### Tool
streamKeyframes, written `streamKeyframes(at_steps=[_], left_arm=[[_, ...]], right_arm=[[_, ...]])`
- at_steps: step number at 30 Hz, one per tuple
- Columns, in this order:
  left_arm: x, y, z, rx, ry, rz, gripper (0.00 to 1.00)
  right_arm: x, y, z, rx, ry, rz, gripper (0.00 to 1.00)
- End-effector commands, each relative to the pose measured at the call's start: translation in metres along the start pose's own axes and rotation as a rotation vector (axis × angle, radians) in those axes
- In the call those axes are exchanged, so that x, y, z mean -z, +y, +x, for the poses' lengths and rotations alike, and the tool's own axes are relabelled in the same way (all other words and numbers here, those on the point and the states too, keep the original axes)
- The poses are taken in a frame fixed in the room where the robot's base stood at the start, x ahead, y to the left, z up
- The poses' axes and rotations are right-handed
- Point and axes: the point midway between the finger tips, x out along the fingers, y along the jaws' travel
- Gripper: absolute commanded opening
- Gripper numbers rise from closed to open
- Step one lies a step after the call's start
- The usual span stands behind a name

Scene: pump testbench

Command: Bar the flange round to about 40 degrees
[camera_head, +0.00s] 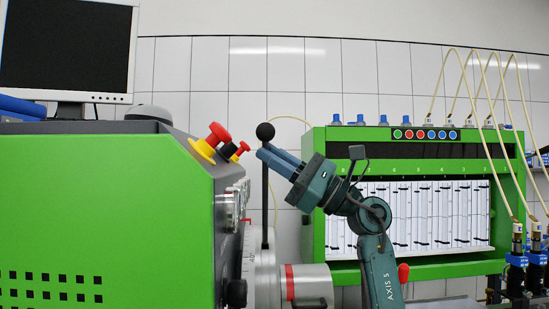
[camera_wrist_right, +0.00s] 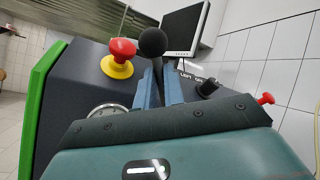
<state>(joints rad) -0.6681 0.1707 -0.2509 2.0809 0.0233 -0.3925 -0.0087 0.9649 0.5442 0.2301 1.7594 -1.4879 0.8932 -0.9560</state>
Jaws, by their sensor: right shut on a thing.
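The bar is a thin black rod (camera_head: 265,205) with a black ball knob (camera_head: 265,132) on top. It stands about upright, rising from the pale grey flange (camera_head: 266,279). The flange rim carries scale marks, with a "40" readable near its upper left. A small red mark (camera_head: 247,220) sits just above the rim. My right gripper (camera_head: 264,153) reaches in from the right and is shut on the bar just below the knob. In the right wrist view the knob (camera_wrist_right: 153,42) shows between the blue fingers (camera_wrist_right: 158,87). My left gripper is not in view.
The green machine housing (camera_head: 100,210) is close on the left, with red emergency stop buttons (camera_head: 218,132) on its sloped top. A silver shaft with a red band (camera_head: 290,281) lies right of the flange. A green cabinet (camera_head: 425,150) and hoses stand behind at right.

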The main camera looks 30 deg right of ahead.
Motion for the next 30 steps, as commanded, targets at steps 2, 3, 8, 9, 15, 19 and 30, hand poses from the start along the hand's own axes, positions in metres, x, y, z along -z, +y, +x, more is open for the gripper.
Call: streamKeyframes(at_steps=[2,3,8,9,15,19,30], left_arm=[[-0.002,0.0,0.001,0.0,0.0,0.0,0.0],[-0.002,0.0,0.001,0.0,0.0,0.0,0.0],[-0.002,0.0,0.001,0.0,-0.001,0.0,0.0],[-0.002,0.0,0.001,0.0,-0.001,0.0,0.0],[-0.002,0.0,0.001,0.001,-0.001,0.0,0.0],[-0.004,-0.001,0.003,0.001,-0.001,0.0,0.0],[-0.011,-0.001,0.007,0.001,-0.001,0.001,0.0]], right_arm=[[0.001,0.0,-0.001,0.001,-0.001,-0.002,0.0],[0.001,0.0,-0.001,0.002,-0.001,-0.002,0.0],[0.0,-0.001,-0.001,0.002,-0.002,-0.002,0.0],[0.0,-0.001,-0.001,0.002,-0.002,-0.002,0.0],[0.001,0.0,-0.001,0.002,-0.002,-0.001,0.0],[0.004,0.0,-0.002,0.002,-0.002,-0.001,0.0],[0.014,0.0,-0.007,0.002,-0.002,-0.002,0.0]])
